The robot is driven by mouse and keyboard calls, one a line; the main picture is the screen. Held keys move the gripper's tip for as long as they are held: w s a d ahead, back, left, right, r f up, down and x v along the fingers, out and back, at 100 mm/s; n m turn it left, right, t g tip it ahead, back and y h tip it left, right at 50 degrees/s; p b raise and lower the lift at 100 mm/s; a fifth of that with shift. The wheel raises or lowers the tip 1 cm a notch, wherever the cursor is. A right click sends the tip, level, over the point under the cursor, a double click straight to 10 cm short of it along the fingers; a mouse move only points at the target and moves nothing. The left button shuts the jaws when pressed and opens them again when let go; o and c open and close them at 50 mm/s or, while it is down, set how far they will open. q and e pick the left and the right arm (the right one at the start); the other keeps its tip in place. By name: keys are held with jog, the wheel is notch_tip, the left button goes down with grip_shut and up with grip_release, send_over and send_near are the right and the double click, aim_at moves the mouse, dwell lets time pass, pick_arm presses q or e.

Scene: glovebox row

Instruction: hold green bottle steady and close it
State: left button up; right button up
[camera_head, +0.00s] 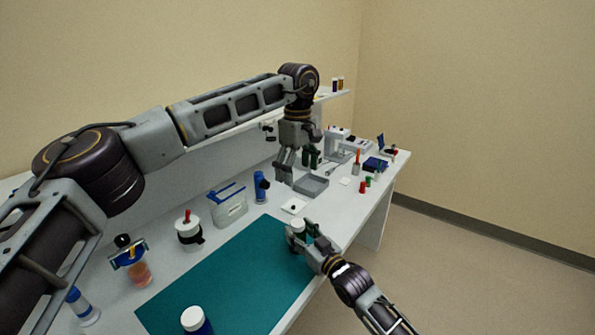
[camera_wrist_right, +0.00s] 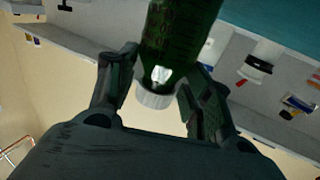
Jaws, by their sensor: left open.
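The green bottle (camera_wrist_right: 180,35) is large in the right wrist view, with a white cap or collar (camera_wrist_right: 155,97) at its end. My right gripper shows in that view (camera_wrist_right: 165,65) with one finger on either side of the bottle, shut on it. In the head view my right gripper (camera_head: 300,233) is at the right edge of the teal mat, with the white top (camera_head: 298,225) showing between its fingers; most of the bottle is hidden there. My left gripper (camera_head: 284,172) is open and points down, higher and farther back, apart from the bottle. I cannot tell how tight the cap sits.
The teal mat (camera_head: 235,270) is mostly bare, with a white-capped blue bottle (camera_head: 194,320) at its front. A blue bottle (camera_head: 260,187), a clear container (camera_head: 229,207) and a white jar (camera_head: 188,232) stand behind it. A grey tray (camera_head: 312,186) lies below my left gripper.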

jog(key=o, duration=0.3)
jog(key=shift+f, duration=0.1)
jog(key=shift+r, duration=0.25)
jog(key=v, duration=1.2)
dwell(0.3)
jog(key=shift+f, duration=0.1)
dwell(0.4)
